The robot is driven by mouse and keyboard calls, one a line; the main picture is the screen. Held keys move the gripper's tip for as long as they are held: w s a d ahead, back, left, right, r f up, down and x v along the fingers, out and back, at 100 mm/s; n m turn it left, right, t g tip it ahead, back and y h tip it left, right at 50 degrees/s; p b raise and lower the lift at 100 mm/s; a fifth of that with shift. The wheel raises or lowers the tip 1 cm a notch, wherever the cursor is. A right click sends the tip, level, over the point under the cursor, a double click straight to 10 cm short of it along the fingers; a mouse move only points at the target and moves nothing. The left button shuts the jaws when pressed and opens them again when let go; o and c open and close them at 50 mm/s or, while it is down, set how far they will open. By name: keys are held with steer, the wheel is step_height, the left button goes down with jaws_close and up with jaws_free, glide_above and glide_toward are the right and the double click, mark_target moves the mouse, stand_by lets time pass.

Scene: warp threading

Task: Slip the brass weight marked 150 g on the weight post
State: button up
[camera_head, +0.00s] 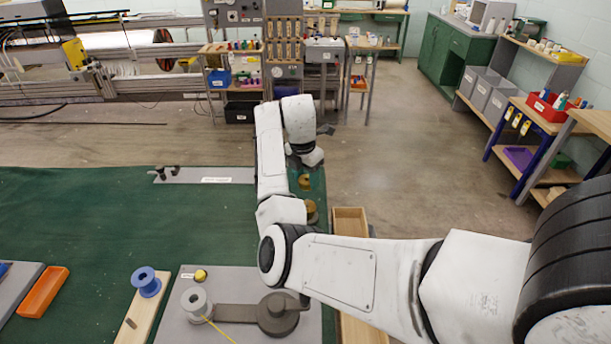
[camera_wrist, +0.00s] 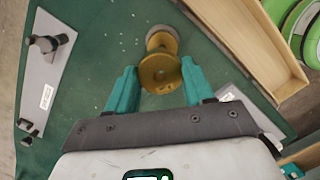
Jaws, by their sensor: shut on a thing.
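A brass weight (camera_wrist: 160,74) sits between the teal fingers of my gripper (camera_wrist: 159,86), which is shut on it in the wrist view. Its mark is not readable. A second, paler brass weight (camera_wrist: 163,40) stands just beyond it on the green mat. In the head view two brass weights, an upper one (camera_head: 304,182) and a lower one (camera_head: 312,209), show below my wrist; the fingers are hidden there by my arm. A round grey disc (camera_head: 278,314) with a bar sits on the grey plate at the front. I cannot tell for sure which part is the weight post.
A wooden tray (camera_wrist: 268,45) lies beside the mat. A grey plate with dark fittings (camera_wrist: 47,60) is at the left. In the head view, a grey spool (camera_head: 196,303) with yellow thread, a blue spool (camera_head: 146,281) and an orange tray (camera_head: 43,291) are near the front. The mat's middle is clear.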

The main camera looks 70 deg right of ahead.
mark_target(307, 188)
steer(key=shift+s+f+b, duration=0.1)
steer(key=shift+f+b, duration=2.05)
steer(key=shift+b, duration=0.1)
steer(key=shift+p, duration=0.6)
steer(key=shift+f+p, duration=0.2)
steer(key=shift+p, duration=0.4)
steer(key=shift+f+p, duration=0.6)
steer(key=shift+f, duration=0.45)
stand_by(1.0)
steer(key=o, duration=1.6)
steer(key=shift+c, duration=0.2)
steer(key=shift+r, duration=0.1)
steer(key=shift+r+p, duration=2.9)
steer(key=shift+p, duration=0.9)
